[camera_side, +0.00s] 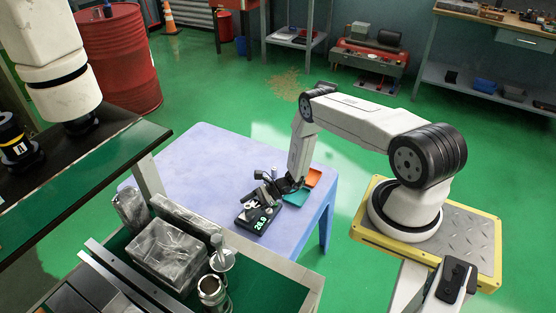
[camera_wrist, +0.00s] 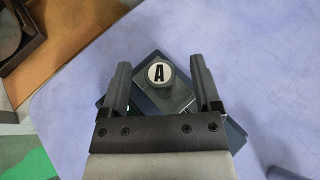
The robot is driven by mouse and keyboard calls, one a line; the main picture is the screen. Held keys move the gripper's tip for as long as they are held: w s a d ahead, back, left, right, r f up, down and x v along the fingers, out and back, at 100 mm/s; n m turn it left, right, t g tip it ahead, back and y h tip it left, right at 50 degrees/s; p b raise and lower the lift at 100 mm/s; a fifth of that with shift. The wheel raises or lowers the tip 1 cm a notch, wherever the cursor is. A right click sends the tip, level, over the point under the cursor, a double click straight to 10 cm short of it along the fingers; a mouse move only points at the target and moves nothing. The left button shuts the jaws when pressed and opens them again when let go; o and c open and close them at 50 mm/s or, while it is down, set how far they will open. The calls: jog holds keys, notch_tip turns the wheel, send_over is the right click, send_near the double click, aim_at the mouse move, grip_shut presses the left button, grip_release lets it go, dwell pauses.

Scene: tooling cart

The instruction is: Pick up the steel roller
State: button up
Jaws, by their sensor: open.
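My gripper (camera_wrist: 159,66) is open, with a gap on both sides of the piece. In the side view, my gripper (camera_side: 268,188) is low over the scale (camera_side: 258,219), which has a lit number display. There the roller is too small and partly covered to make out surely.
The scale sits on a pale blue table (camera_side: 205,165). An orange tray (camera_side: 314,177) and a teal tray (camera_side: 297,197) lie right beside my gripper. The table's left part is clear.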

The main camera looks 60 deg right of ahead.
jog(key=shift+x, duration=1.2)
grip_shut()
